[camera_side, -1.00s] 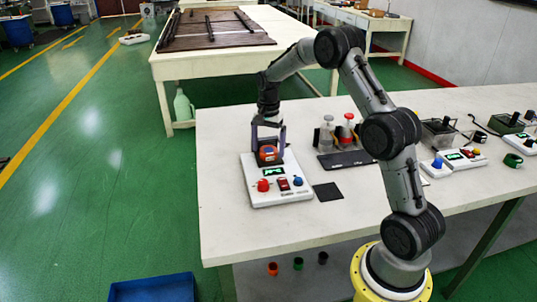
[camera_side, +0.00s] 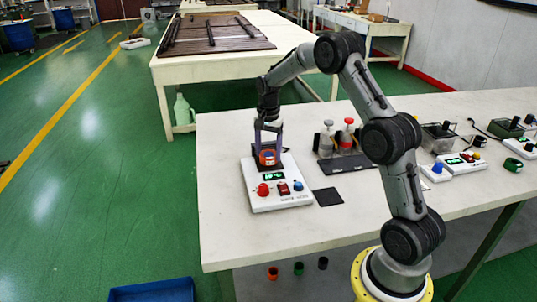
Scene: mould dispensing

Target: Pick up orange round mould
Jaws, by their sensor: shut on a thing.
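The orange round mould (camera_side: 267,157) is at the back of the white device (camera_side: 284,205) at the left of the table. Something blue shows on or in the mould's top. My gripper (camera_side: 267,150) points down with its fingers on either side of the mould and is shut on it. The fingers partly hide the mould. I cannot tell whether the mould touches the device. The device has a lit green display, a red knob and a blue knob on its front.
A dark square pad (camera_side: 328,196) lies right of the device. A dark rack with two bottles (camera_side: 346,134) stands behind it. More devices, including one with a blue knob (camera_side: 437,168), are at the right. The table's front left is clear. A blue bin (camera_side: 152,291) is on the floor.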

